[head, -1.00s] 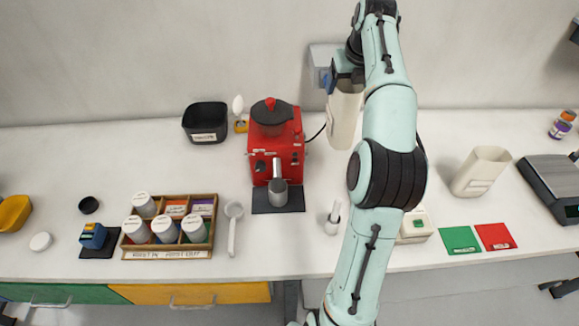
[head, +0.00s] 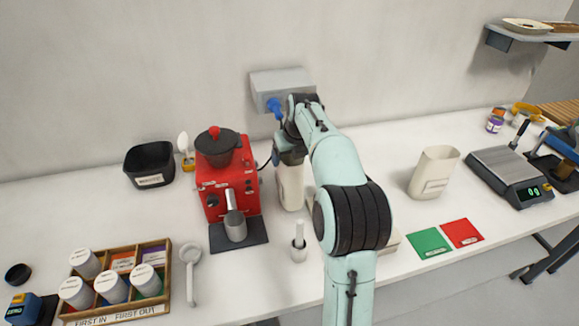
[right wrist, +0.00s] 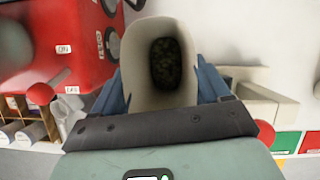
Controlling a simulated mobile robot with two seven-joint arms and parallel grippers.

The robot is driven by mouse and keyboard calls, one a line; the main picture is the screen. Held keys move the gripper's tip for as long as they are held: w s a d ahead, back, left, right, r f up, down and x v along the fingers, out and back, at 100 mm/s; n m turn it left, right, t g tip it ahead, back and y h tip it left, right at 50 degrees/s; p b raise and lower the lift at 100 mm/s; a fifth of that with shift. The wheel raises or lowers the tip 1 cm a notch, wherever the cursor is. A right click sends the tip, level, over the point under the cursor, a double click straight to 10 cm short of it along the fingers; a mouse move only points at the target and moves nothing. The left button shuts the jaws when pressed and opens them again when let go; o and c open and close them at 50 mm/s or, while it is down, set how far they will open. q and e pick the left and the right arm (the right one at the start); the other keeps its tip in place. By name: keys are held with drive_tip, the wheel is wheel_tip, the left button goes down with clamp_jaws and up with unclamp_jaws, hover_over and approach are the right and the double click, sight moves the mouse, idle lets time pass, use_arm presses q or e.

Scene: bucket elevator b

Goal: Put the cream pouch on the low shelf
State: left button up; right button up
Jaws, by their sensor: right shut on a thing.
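My right gripper (head: 290,152) is beside the red grinder, shut on a tall cream pouch (head: 290,188). The pouch is upright, and its lower end is near the counter; I cannot tell whether it touches. In the right wrist view my gripper (right wrist: 162,85) has its blue fingers on both sides of the pouch (right wrist: 125,55), which is open at the top with dark contents inside. A second cream pouch (head: 433,172) with a label stands on the counter at right. A wall shelf (head: 530,36) is at the upper right; I cannot tell whether it is the low shelf. My left gripper is not in view.
The red grinder (head: 226,180) stands close left of the held pouch. A grey wall box (head: 283,82) is behind my arm. A small white brush holder (head: 299,248), green card (head: 428,243), red card (head: 462,232) and scale (head: 508,172) are on the counter.

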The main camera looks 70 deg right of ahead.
sight(290, 163)
drive_tip(key=shift+f, duration=1.5)
drive_tip(key=shift+f, duration=0.2)
drive_tip(key=o, duration=1.3)
drive_tip(key=shift+r, duration=0.1)
